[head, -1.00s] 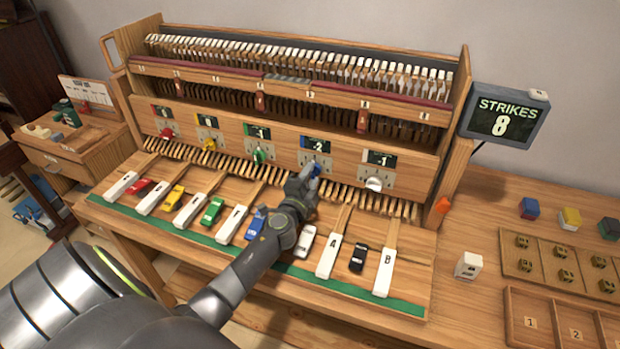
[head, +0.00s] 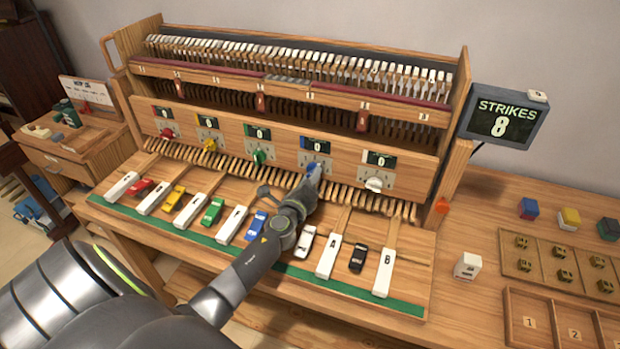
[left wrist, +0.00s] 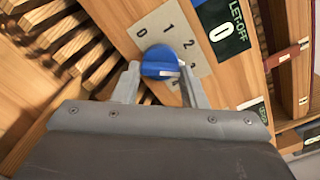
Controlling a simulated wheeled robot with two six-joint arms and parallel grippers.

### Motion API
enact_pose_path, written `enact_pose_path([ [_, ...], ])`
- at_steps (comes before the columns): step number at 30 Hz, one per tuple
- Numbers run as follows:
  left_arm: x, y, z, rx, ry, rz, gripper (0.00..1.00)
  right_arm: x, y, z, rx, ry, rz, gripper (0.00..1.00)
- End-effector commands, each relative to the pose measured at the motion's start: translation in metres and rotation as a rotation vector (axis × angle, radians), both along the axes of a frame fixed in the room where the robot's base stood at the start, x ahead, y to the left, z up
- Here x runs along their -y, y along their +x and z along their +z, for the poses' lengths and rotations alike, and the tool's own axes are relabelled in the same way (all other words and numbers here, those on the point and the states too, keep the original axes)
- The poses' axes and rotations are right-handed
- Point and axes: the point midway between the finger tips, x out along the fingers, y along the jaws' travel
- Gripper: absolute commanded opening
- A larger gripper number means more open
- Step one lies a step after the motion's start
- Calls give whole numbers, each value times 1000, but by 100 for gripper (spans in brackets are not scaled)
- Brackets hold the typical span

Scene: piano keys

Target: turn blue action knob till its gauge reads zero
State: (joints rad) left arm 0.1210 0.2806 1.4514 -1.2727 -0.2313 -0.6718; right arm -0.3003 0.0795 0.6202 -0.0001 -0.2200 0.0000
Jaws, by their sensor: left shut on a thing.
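The blue action knob (head: 313,168) is on the front panel of the piano action, under its gauge (head: 316,145). In the left wrist view the blue knob (left wrist: 162,62) sits between my left gripper's fingers (left wrist: 160,82), which are shut on it. The dial plate (left wrist: 170,35) behind it shows numbers 0, 1 and 2. The gauge reads 0 in the left wrist view (left wrist: 222,32), beside the label LET-OFF. My left gripper (head: 311,178) reaches the knob from the front in the head view. My right gripper is out of view.
Red (head: 167,133), yellow (head: 209,145), green (head: 260,157) and white (head: 374,184) knobs share the panel, their gauges reading 0. Trays (head: 560,325) and blocks stand at right.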

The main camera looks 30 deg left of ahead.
Motion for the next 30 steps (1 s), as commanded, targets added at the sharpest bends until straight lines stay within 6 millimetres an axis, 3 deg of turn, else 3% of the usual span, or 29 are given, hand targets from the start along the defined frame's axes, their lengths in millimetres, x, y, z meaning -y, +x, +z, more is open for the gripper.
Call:
enact_pose_path([
  [9, 0, -1, -3, -30, 108, 1, 15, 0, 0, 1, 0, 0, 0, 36],
  [25, 0, -1, -3, -35, 126, 0, 15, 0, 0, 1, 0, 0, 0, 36],
  [26, 0, -1, -3, -35, 126, 0, 42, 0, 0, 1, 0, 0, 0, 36],
  [30, 0, -1, -2, -34, 127, 0, 60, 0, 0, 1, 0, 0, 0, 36],
])
